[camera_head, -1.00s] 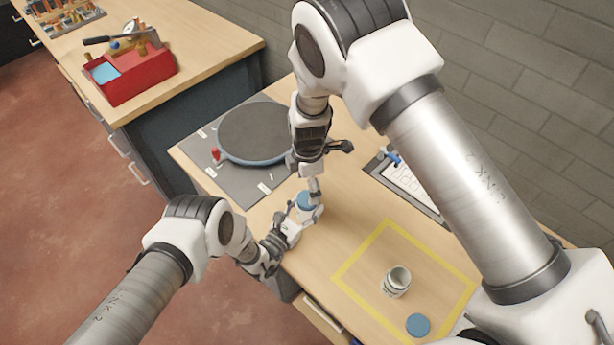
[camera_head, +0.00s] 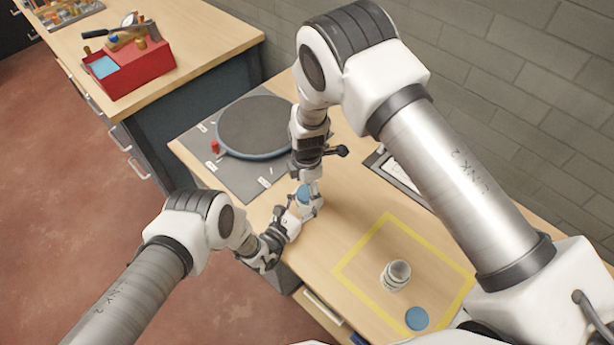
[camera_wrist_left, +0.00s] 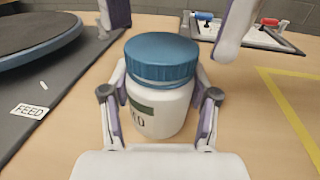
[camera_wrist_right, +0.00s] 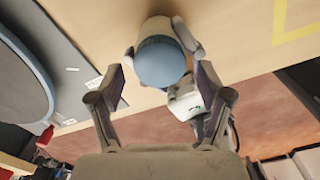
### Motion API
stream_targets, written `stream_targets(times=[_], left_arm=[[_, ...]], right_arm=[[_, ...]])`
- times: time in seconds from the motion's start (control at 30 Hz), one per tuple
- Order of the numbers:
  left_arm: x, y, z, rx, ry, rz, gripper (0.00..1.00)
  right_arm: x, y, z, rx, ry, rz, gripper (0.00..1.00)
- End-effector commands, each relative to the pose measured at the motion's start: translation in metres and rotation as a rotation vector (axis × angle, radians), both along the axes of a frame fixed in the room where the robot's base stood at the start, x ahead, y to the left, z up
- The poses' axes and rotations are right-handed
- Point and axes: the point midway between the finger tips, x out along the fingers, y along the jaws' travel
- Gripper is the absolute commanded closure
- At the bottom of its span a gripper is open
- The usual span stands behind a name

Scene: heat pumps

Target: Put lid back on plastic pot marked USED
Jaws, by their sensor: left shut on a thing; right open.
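A white plastic pot (camera_wrist_left: 158,118) with a blue screw lid (camera_wrist_left: 162,56) on top stands upright between the fingers of my left gripper (camera_head: 298,214), which is shut on it. Its label has a green band and is partly hidden, so I cannot read the whole word. My right gripper (camera_head: 310,188) is open above it, its fingers to either side of the lid. A second white pot (camera_head: 395,275) stands open inside the yellow square. A loose blue lid (camera_head: 417,318) lies beside it, near the square's front corner.
A grey mat with a round dark pad (camera_head: 258,127) and a FEED label (camera_wrist_left: 30,111) lies at the table's far left. A red box (camera_head: 128,67) sits on the other bench. The yellow square (camera_head: 372,230) is mostly free.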

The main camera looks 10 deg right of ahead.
Motion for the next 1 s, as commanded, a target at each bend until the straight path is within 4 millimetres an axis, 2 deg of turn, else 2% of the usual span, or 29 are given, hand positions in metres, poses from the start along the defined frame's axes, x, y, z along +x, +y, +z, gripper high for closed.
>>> stream_targets(times=[0.1, 0.37, 0.4, 0.57, 0.83, 0.93, 1.0], left_arm=[[0.0001, 0.0001, 0.0, 0.0, 0.0, 0.0, 1.0], [0.0001, 0.0001, -0.0002, 0.001, 0.001, 0.0, 1.0], [0.0001, 0.0001, -0.0002, 0.001, 0.001, 0.0, 1.0], [-0.0001, 0.0001, -0.0002, 0.001, 0.001, 0.0, 1.0], [-0.0001, 0.0001, -0.0002, 0.0, 0.0, 0.0, 1.0], [-0.0001, 0.0, -0.0003, 0.0, 0.0, 0.0, 1.0], [-0.0001, 0.0, -0.0003, 0.0, 0.0, 0.0, 1.0]], right_arm=[[0.0003, 0.0, -0.0092, 0.0, -0.001, 0.0, 0.22], [0.0003, -0.0001, -0.0112, 0.0, -0.002, 0.0, 0.22], [0.0003, -0.0001, -0.0112, 0.0, -0.001, 0.0, 0.25], [0.0002, -0.0001, -0.0111, 0.0, -0.001, 0.0, 0.82], [0.0, -0.0001, -0.0114, 0.0, -0.001, -0.038, 0.84], [0.0, 0.0, -0.0115, 0.0, -0.001, -0.181, 0.84], [0.0001, 0.0001, -0.0117, 0.0, -0.001, -0.351, 0.84]])
